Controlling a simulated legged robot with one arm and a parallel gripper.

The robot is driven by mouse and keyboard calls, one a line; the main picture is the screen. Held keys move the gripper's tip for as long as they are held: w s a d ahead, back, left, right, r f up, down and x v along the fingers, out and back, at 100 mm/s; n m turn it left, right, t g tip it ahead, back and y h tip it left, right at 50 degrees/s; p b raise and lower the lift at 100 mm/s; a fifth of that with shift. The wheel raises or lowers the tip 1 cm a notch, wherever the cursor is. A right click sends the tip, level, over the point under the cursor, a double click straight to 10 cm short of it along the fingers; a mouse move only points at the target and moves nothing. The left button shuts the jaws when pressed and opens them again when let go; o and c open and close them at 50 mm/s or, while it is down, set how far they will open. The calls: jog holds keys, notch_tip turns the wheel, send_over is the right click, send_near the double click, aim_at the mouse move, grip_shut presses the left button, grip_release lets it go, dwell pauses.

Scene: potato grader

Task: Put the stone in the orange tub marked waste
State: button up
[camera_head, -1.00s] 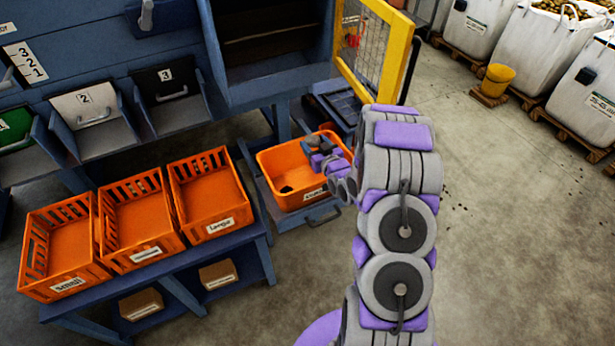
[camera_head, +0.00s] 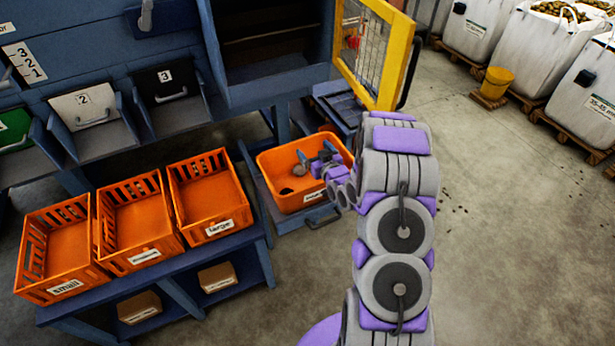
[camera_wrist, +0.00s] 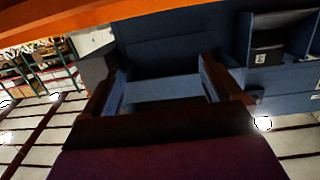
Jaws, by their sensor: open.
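The orange tub (camera_head: 282,203) with a white label, its lettering too small to read, stands on a blue shelf left of my arm. My gripper (camera_head: 316,154) is open, over the right part of the tub's opening. A small grey lump (camera_head: 299,169), which looks like the stone, shows just below the fingertips; whether it rests on the tub floor or is falling, I cannot tell. A dark patch or clod (camera_head: 287,190) lies on the tub floor. In the wrist view nothing shows between the open fingers, and an orange edge (camera_wrist: 110,14) crosses the top.
Three orange crates (camera_head: 143,257) stand in a row on the blue bench at left. A yellow mesh gate (camera_head: 392,70) stands behind my arm. The floor at right is open.

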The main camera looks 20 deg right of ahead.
jog(key=s+r+p, duration=0.2)
jog(key=s+p, duration=0.9)
jog(key=s, duration=0.6)
jog(key=shift+r, duration=0.25)
jog(key=shift+s, duration=0.1)
